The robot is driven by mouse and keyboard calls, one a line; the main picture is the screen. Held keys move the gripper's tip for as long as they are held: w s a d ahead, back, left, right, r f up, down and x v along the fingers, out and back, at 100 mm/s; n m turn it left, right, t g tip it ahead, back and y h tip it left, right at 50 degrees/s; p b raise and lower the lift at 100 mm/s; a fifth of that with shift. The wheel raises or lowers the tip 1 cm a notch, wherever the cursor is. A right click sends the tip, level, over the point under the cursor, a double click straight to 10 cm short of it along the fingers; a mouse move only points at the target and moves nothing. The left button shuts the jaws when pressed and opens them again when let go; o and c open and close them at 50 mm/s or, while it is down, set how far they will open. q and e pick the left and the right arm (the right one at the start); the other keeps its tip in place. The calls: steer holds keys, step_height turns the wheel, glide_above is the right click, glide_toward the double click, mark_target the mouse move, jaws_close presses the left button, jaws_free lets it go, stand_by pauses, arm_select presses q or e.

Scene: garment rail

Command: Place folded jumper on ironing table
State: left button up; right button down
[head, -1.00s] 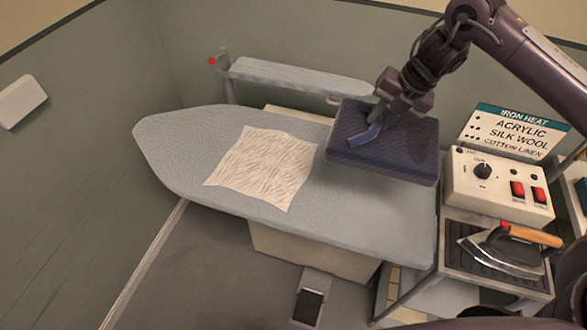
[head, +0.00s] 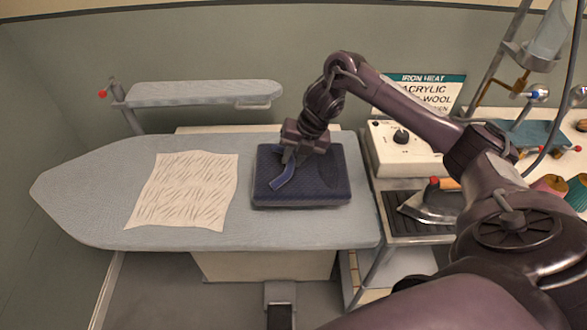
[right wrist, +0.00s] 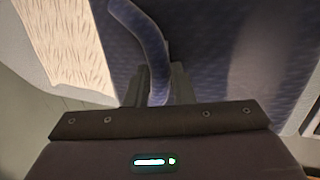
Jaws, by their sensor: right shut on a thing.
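The folded jumper (head: 322,184) is a flat dark blue block in the head view, over the right part of the ironing table (head: 80,195). It lies level; whether it rests on the pad or hangs just above it I cannot tell. My right gripper (head: 289,157) is on top of it, shut on a lighter blue strip of the jumper. My left gripper is not in view.
A wrinkled cream cloth (head: 185,190) lies on the pad left of the jumper. A narrow sleeve board (head: 200,93) stands behind. To the right are a control box (head: 410,158) with a sign (head: 425,95) and an iron (head: 430,207) on a dark rest. The table's pointed left end is clear.

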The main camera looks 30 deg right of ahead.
mark_target(301, 168)
steer(key=shift+f, duration=0.15)
step_height(301, 168, down, 3)
steer(key=shift+f+p, duration=0.1)
steer(key=shift+p, duration=0.3)
steer(key=shift+f, duration=0.3)
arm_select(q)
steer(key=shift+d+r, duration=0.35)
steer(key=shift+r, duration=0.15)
arm_select(e)
steer(key=shift+f, duration=0.1)
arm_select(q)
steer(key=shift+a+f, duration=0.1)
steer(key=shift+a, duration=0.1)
arm_select(e)
steer(key=c, duration=1.2)
jaws_free()
steer(key=shift+c, duration=0.2)
